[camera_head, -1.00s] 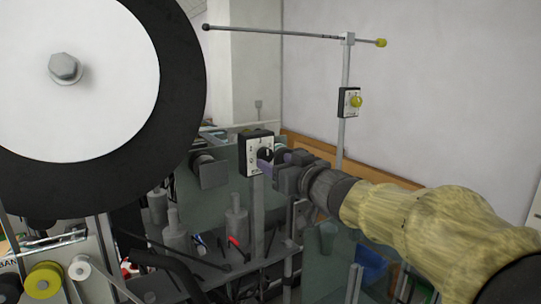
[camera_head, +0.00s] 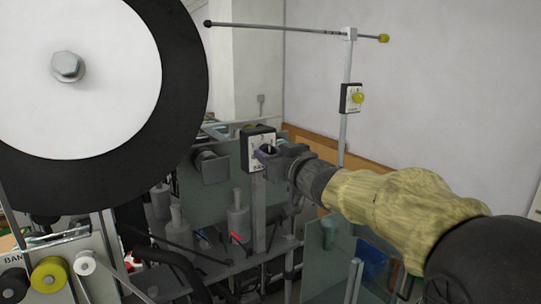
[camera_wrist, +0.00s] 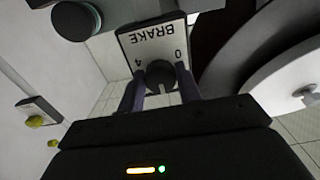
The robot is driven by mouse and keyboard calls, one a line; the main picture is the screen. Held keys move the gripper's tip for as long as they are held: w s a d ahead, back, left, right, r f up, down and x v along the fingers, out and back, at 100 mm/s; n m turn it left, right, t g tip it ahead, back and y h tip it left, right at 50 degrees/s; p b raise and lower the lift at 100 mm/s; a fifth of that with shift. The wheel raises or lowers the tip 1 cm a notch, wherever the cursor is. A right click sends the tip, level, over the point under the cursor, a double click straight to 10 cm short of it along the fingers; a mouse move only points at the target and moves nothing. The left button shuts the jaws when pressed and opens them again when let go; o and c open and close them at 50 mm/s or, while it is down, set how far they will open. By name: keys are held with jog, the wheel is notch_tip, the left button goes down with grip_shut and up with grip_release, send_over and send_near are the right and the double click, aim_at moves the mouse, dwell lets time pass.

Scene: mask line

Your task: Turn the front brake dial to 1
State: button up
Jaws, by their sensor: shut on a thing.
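The front brake dial is a dark round knob (camera_wrist: 160,75) on a white plate (camera_wrist: 153,45) that reads BRAKE, with 0 and 4 visible in the wrist view, upside down. The plate's lower numbers are hidden by the knob and my gripper. In the head view the dial box (camera_head: 258,147) stands on a grey post, its knob mostly covered by my gripper. My gripper (camera_head: 266,155) reaches it from the right. Its two fingers (camera_wrist: 160,90) sit on either side of the knob, shut on it. The knob's pointer direction cannot be made out.
A large black roll with a white disc (camera_head: 90,70) fills the left. A second box with a yellow knob (camera_head: 351,98) hangs on a pole behind my arm. Grey cylinders (camera_head: 238,220) and metal parts stand below the dial. Clear panels are nearby.

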jog(key=shift+n, duration=0.4)
jog(key=n+b, duration=0.4)
jog(key=n, duration=0.7)
jog(key=shift+b, duration=0.3)
dwell(0.4)
jog(key=o, duration=1)
jog(key=shift+w, duration=0.1)
